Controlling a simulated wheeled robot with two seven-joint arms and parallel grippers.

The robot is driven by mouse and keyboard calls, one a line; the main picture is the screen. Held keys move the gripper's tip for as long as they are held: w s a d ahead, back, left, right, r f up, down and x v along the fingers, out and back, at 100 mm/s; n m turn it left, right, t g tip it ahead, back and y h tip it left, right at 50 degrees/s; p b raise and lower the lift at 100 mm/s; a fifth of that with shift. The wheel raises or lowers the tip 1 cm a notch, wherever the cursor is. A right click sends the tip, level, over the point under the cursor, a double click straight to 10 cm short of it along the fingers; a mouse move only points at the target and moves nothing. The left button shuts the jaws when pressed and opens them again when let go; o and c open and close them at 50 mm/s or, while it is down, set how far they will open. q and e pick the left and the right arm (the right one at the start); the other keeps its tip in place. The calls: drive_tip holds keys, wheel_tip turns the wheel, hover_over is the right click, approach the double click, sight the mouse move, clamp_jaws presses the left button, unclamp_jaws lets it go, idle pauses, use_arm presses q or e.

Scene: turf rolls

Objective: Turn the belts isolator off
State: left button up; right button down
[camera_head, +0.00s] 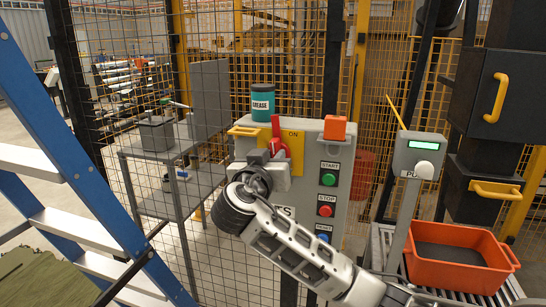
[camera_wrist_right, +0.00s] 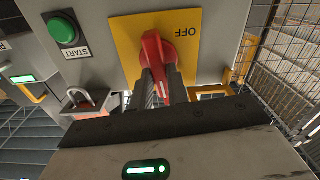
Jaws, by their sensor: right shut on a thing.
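The belts isolator is a red rotary handle (camera_head: 276,128) on a yellow plate (camera_head: 293,139) on the grey control box (camera_head: 310,165). In the right wrist view, turned upside down, the red handle (camera_wrist_right: 153,52) lies between my fingers and OFF is readable on the yellow plate (camera_wrist_right: 187,52). My right gripper (camera_wrist_right: 160,88) is shut on the handle; in the head view the gripper (camera_head: 274,152) partly covers the handle's lower part and the plate. My left gripper is not in view.
A green START button (camera_head: 328,179) and red STOP button (camera_head: 326,211) are right of the isolator. A teal grease tin (camera_head: 262,101) and orange block (camera_head: 335,128) sit at the box top. Mesh fencing stands behind, a blue ladder (camera_head: 75,150) left, an orange crate (camera_head: 455,275) right.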

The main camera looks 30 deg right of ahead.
drive_tip(key=n+p, duration=0.2)
drive_tip(key=n, duration=0.2)
drive_tip(key=shift+w+a, duration=0.1)
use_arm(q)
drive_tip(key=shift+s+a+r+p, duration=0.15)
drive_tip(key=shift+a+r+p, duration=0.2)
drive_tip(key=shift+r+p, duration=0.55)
use_arm(e)
drive_tip(key=shift+w+a+f+n, duration=0.1)
drive_tip(key=shift+f+n, duration=0.05)
drive_tip(key=shift+n, duration=1.9)
drive_tip(key=shift+d+f+n, duration=0.1)
drive_tip(key=shift+f+n, duration=0.05)
drive_tip(key=shift+n, duration=1.95)
drive_tip(key=shift+w+a+f+n, duration=0.1)
drive_tip(key=shift+f+n, duration=0.05)
drive_tip(key=shift+n, duration=1.9)
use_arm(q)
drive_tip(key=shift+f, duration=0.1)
use_arm(e)
drive_tip(key=c, duration=1.4)
unclamp_jaws()
drive_tip(key=shift+o, duration=0.2)
